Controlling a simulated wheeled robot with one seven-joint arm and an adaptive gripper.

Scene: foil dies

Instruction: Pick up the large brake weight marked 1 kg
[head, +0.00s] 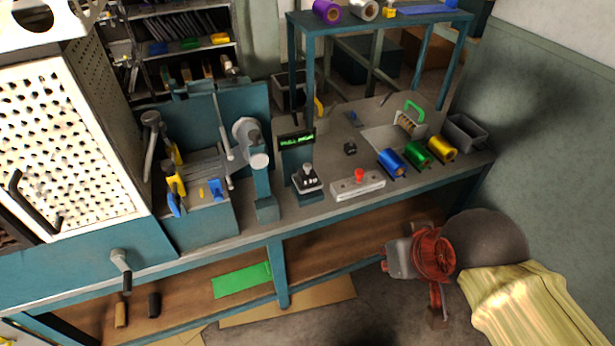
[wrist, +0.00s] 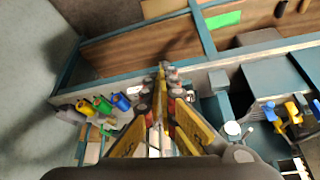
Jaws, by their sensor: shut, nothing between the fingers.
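No marking "1 kg" can be read in either view. A dark block with a knob on top (head: 307,181), with small pale marks on its front, stands near the bench's front edge, left of a pale bar with a red knob (head: 359,183). I cannot tell whether it is the large brake weight. My gripper (wrist: 164,74) is shut and empty in the wrist view, its long yellow-sided fingers meeting at the tips. They hide part of the bench. In the head view my arm's end is right of centre, in front of the bench and apart from the dark block.
Blue (head: 392,162), green (head: 417,153) and yellow (head: 441,148) foil rolls lie on the bench's right. A grey press (head: 248,140) and a lit display (head: 297,140) stand left of the bar. A perforated cabinet (head: 70,140) is far left; a wall closes the right.

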